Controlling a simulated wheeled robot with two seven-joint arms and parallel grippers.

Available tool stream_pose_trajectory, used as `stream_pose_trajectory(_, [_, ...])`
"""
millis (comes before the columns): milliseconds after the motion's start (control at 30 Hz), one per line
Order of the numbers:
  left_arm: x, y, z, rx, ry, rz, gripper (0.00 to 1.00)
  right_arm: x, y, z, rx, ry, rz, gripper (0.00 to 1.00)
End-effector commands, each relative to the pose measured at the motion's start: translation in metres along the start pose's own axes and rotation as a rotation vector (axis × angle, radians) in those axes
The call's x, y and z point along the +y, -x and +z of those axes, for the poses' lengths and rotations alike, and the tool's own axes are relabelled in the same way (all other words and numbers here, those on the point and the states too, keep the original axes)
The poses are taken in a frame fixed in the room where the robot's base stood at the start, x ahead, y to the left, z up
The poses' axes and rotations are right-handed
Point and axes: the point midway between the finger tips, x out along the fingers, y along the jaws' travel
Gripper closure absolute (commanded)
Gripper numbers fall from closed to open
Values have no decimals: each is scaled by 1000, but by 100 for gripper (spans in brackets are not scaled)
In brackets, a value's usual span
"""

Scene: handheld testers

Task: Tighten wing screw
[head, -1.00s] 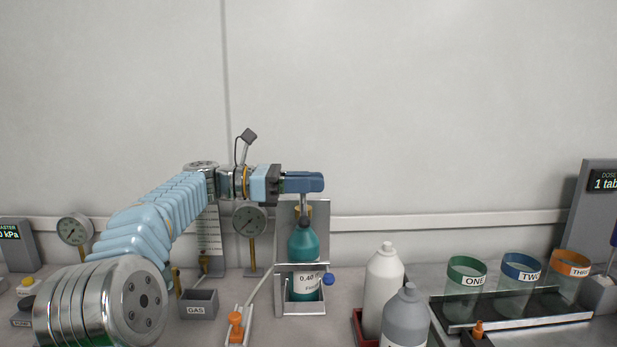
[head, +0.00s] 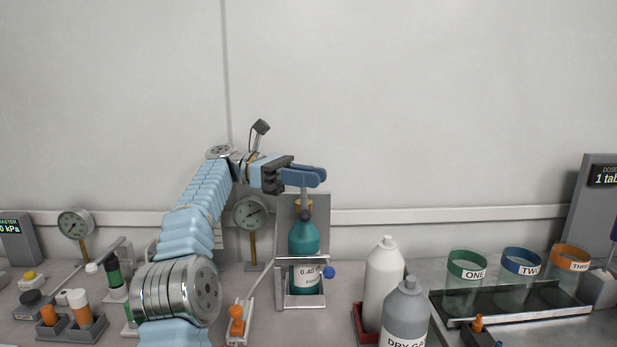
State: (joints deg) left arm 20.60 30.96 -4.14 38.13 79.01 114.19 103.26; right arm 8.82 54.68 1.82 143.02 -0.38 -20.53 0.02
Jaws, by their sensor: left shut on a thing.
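A teal cylinder (head: 304,238) stands upright in a grey metal stand (head: 304,301), with a brass collar and a narrow grey stem (head: 304,200) above it. My left gripper (head: 316,178) is level above the cylinder, its blue fingers closed at the top of the stem. What lies between the fingers is mostly hidden, and I cannot make out its wings. A round blue knob (head: 329,272) sticks out at the stand's right side, apart from the gripper. My right gripper is out of view.
A white bottle (head: 382,290) and a grey DRY GAS can (head: 404,315) stand close at the front right. Labelled clear cups (head: 466,272) stand in a rack further right. A gauge (head: 251,212) stands behind my left arm, and orange-capped vials (head: 78,308) sit at the left.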

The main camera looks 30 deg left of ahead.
Motion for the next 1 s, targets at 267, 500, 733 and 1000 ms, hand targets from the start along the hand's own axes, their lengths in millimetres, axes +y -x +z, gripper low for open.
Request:
stream_pose_trajectory(267, [0,0,0,0,-1,1,74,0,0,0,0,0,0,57])
stream_pose_trajectory(500, [0,0,0,0,-1,1,58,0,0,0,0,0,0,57])
stream_pose_trajectory(733, [0,0,1,0,0,13,58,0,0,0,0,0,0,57])
stream_pose_trajectory(1000, [0,-1,2,0,0,163,58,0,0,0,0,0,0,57])
